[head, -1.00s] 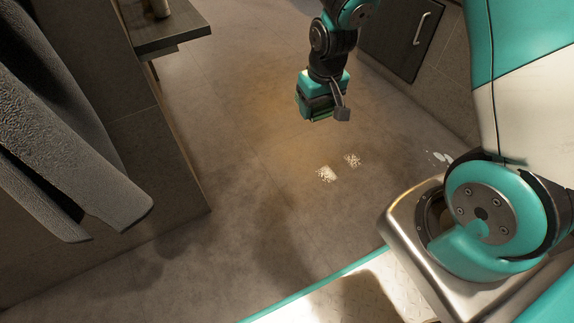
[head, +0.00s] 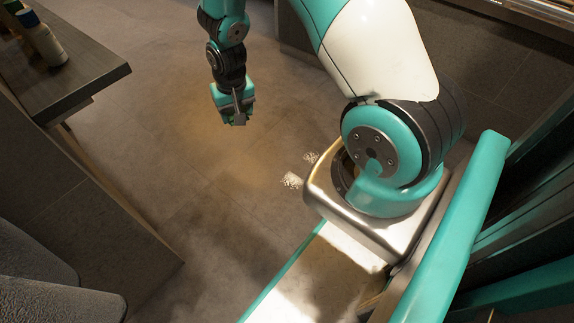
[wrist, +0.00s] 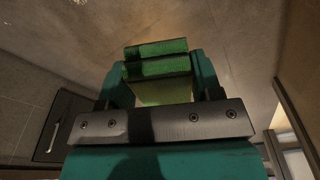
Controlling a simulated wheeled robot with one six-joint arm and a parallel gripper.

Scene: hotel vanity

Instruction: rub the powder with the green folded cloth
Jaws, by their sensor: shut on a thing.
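My gripper (head: 235,116) hangs over the floor in the head view, to the left of and beyond the powder. In the wrist view my gripper (wrist: 158,75) is shut on the green folded cloth (wrist: 157,67), whose folded layers show between the fingers. The cloth is hard to make out in the head view. White powder lies on the floor in two patches, a nearer one (head: 292,181) and a farther one (head: 311,158) partly hidden by my base. The gripper is apart from both patches. A small pale bit of powder shows at the top left of the wrist view.
A dark counter (head: 85,75) with bottles (head: 42,38) stands at the left. Grey towels (head: 60,290) hang at the lower left. A cabinet door with a handle (wrist: 55,135) shows in the wrist view. The tiled floor (head: 190,150) between is clear.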

